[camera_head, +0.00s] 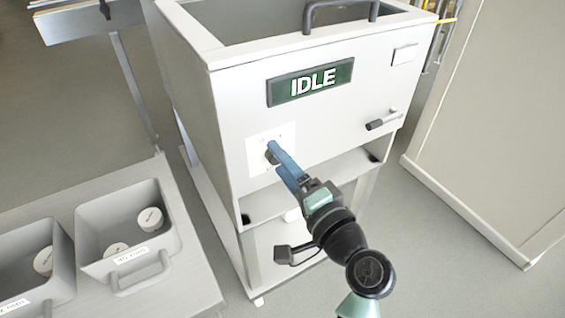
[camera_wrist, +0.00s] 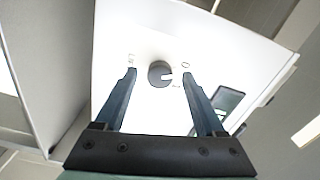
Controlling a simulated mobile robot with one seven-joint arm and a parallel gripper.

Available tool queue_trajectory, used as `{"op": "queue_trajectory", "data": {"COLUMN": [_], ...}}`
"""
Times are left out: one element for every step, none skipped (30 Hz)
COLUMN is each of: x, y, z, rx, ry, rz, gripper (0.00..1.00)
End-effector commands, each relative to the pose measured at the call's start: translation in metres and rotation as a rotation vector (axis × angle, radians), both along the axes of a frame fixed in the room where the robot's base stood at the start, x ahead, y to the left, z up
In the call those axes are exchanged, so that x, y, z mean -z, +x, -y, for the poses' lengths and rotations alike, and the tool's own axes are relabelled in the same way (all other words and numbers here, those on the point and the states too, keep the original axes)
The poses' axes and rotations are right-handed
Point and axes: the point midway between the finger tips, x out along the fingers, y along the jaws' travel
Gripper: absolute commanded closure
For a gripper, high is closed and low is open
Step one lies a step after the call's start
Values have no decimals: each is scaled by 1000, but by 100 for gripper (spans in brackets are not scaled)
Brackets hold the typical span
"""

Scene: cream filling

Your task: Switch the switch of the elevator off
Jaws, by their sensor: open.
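The elevator is a white cabinet (camera_head: 220,100) with a green display reading IDLE (camera_head: 310,82). Its switch is a dark round knob on a white plate (camera_head: 256,150) at the lower left of the front panel. In the wrist view the knob (camera_wrist: 160,74) shows a white mark pointing right, with small labels to its left and right. My gripper (camera_head: 270,150) is open in front of the plate. In the wrist view its two blue fingers (camera_wrist: 158,76) stand on either side of the knob with gaps, apart from it. In the head view the fingers mostly hide the knob.
A dark-gripped lever (camera_head: 383,120) sticks out at the panel's right, and a dark handle (camera_head: 340,8) is on top. Grey bins (camera_head: 165,243) with white round items stand on a table at the lower left. A beige cabinet (camera_head: 490,130) stands at the right.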

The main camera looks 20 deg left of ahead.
Motion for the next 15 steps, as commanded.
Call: {"op": "queue_trajectory", "data": {"x": [0,0,0,0,0,0,0,0,0,0,0,0,0,0,0], "y": [-2,-4,-7,-10,-14,-19,-22,-27,-33,-37,-41,-47,-51,-54,-59], "z": [4,7,11,15,19,26,31,37,44,50,55,62,67,72,77], "rx": [3,4,3,4,5,5,6,6,6,7,6,6,5,5,5], "ry": [0,1,0,0,0,1,1,1,1,0,-1,0,0,0,0], "rz": [-1,-1,-2,-1,-1,-2,-2,-2,-2,-1,-2,-1,-1,-1,-1], "gripper": [28,28,28,28,28,28,28,28,28,28,28,28,28,28,28]}}
